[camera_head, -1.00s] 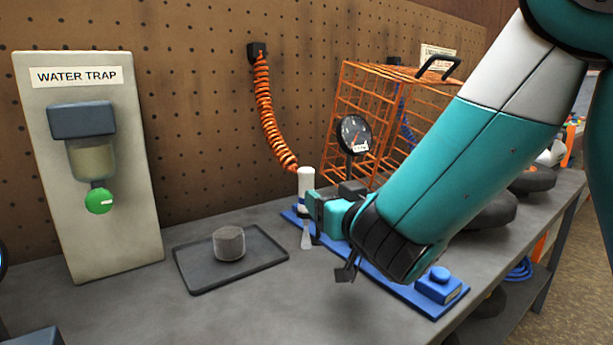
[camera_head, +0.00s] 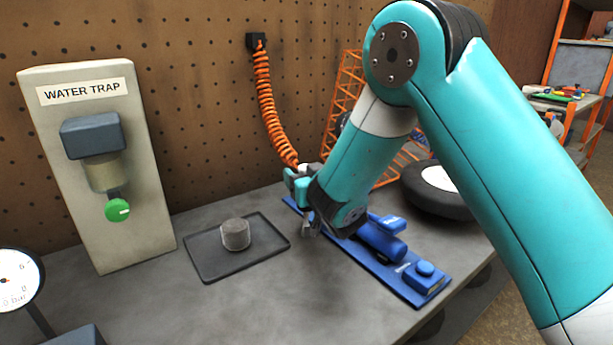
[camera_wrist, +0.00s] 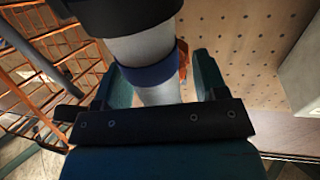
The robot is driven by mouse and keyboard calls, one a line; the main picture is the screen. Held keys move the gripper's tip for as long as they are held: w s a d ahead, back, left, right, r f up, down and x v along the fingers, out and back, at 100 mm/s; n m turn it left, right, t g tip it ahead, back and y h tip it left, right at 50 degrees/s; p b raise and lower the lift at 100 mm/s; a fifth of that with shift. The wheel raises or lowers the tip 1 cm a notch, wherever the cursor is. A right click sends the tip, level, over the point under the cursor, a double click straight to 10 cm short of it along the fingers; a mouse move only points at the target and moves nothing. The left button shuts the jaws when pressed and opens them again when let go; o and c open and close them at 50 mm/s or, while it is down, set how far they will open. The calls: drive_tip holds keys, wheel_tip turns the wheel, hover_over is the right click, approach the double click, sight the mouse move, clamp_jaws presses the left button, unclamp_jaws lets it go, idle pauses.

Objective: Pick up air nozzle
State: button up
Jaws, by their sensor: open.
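The air nozzle, a white cylinder (camera_wrist: 150,48) with a blue band and a dark top, fills the upper middle of the wrist view. It hangs at the lower end of the orange coiled hose (camera_head: 268,110). In the head view my gripper (camera_head: 298,183) is at the hose's end and mostly hides the nozzle. In the wrist view my gripper's two teal fingers stand on either side of the white body. The jaws are open around it. I cannot tell whether a finger touches it.
A blue mat (camera_head: 390,275) with blue tools lies below my arm. A dark tray (camera_head: 213,268) with a grey cylinder (camera_head: 236,234) is left of it. The water trap panel (camera_head: 75,200) stands farther left. An orange wire cage (camera_head: 345,85) is behind my arm.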

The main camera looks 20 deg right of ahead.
drive_tip(key=shift+w, duration=0.2)
drive_tip(key=c, duration=1.1)
